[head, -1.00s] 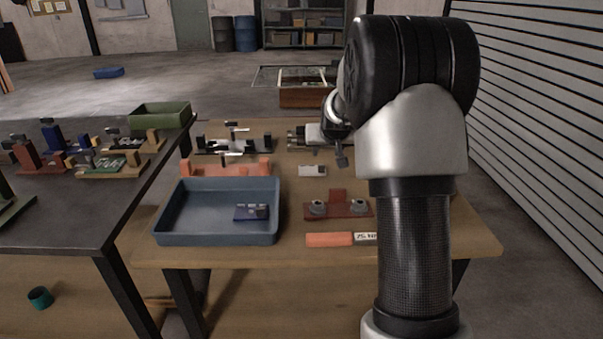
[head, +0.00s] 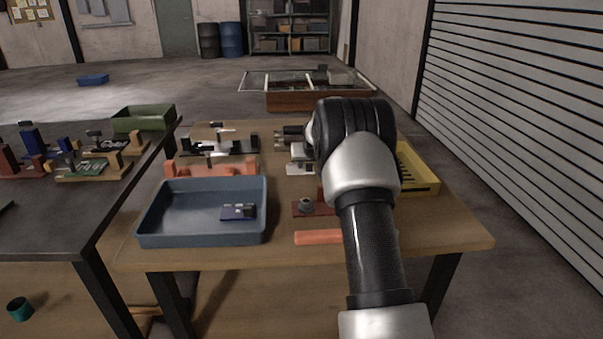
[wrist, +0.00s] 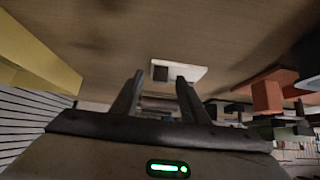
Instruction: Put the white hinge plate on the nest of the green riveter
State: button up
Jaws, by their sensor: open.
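The white hinge plate (head: 299,169) lies on the wooden table, partly beside my arm in the head view. In the wrist view the plate (wrist: 190,70), white with a dark square at one end, lies just beyond my fingertips. My gripper (wrist: 160,82) is open and empty, low over the tabletop, its two fingers apart and pointing at the plate. In the head view my arm hides most of the gripper.
A blue tray (head: 150,228) holding a small blue-grey part stands at the wooden table's front left. An orange fixture (head: 210,168) is behind it. A red-brown fixture (head: 303,208) and a yellow bin (head: 418,168) are near my arm. The dark table (head: 60,225) at left carries several fixtures.

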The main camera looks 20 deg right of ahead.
jog(key=shift+w+d+f, duration=0.1)
jog(key=shift+w+f, duration=0.15)
jog(key=shift+w, duration=0.05)
jog(key=shift+c, duration=0.2)
grip_shut()
jog(key=shift+r, duration=0.1)
